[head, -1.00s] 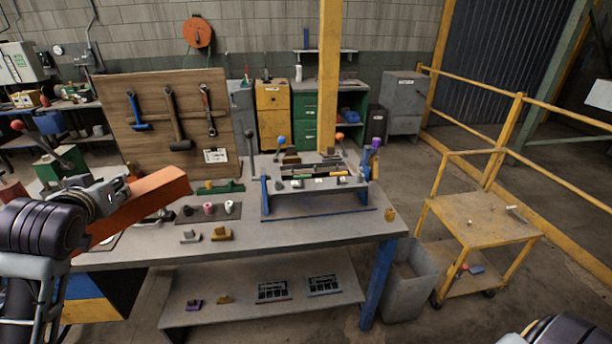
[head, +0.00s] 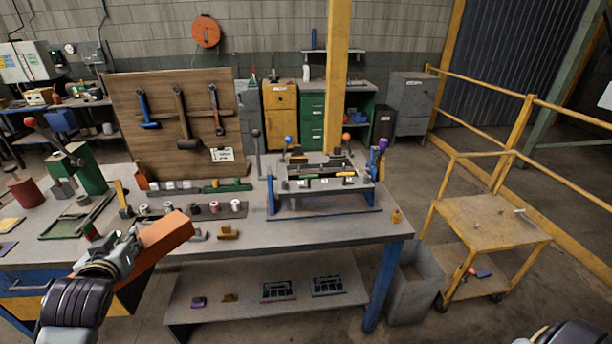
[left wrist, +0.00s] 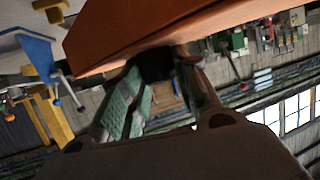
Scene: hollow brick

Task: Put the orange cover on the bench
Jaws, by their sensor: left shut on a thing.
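The orange cover (head: 163,240) is a long box-like piece in the head view, held tilted in front of the bench's left half. My left gripper (head: 128,258) is shut on its near end. In the left wrist view the cover (left wrist: 130,35) fills the top, and the gripper's fingers (left wrist: 155,90) reach up to it. The grey-topped bench (head: 290,232) stands ahead, beyond and partly below the cover. My right gripper's fingers are out of view; only a dark part of that arm shows at the bottom right.
A blue-legged fixture (head: 325,190) stands on the bench's right half. A tray of small cylinders (head: 215,209), a green press (head: 88,170) and a tool board (head: 180,125) occupy the left and back. A bin (head: 415,285) and a yellow cart (head: 490,220) stand to the right.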

